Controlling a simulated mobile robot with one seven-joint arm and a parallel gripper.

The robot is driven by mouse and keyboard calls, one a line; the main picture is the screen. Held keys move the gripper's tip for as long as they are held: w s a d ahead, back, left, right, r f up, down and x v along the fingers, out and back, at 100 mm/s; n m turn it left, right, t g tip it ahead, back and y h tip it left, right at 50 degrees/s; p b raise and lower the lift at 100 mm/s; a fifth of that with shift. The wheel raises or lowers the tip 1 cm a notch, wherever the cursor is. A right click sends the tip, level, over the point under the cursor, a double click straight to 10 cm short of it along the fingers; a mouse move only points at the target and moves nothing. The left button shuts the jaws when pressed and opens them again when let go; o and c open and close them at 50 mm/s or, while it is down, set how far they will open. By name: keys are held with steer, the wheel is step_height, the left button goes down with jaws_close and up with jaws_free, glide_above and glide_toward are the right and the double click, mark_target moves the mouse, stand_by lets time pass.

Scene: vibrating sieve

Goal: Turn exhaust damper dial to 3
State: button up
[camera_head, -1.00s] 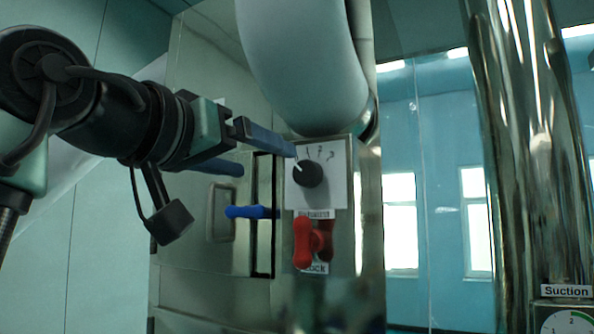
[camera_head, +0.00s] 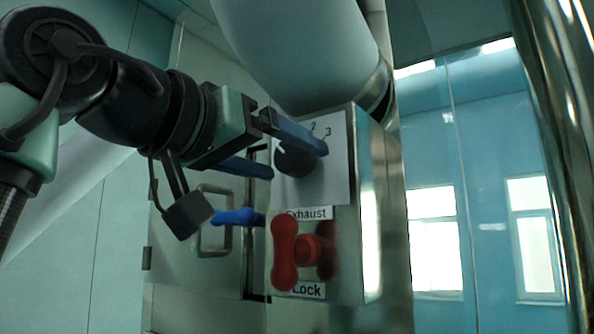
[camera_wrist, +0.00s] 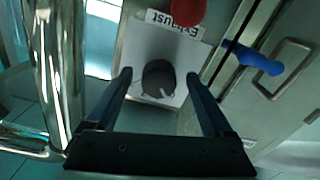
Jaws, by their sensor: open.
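The black round exhaust dial (camera_head: 293,162) sits on a white scale plate (camera_head: 335,185) above the "Exhaust" label. The digits 2 and 3 show at the plate's top; the finger covers other marks and the dial's upper edge. My gripper (camera_head: 298,162) is open, its blue fingers reaching toward the plate, one crossing in front of the dial. In the wrist view the dial (camera_wrist: 158,78) lies between the two spread fingers, with a gap on each side. Its white pointer mark shows on the lower right there; the scale digits are not readable in that view.
A red lock handle (camera_head: 285,253) sticks out below the dial, above the "Lock" label. A blue handle (camera_head: 238,217) and a metal door pull (camera_head: 208,240) are to the left. A large pipe (camera_head: 300,50) hangs above the box; a shiny column (camera_head: 560,130) stands right.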

steer(key=shift+s+a+r, duration=0.1)
steer(key=shift+s, duration=0.1)
jaws_close()
stand_by(0.4)
steer(key=shift+w+m, duration=0.1)
steer(key=shift+m, duration=0.2)
steer(key=m+p, duration=0.1)
steer(key=m, duration=0.2)
steer(key=shift+m+p, duration=0.4)
steer(key=m+p, duration=0.1)
steer(key=m, duration=0.3)
steer(key=shift+a+r+m, duration=0.1)
steer(key=shift+a+m, duration=0.05)
steer(key=shift+m, duration=0.15)
steer(key=m+p, duration=0.1)
steer(key=m, duration=0.3)
steer(key=shift+w, duration=0.1)
steer(key=shift+a+r+m, duration=0.1)
steer(key=shift+m, duration=2.4)
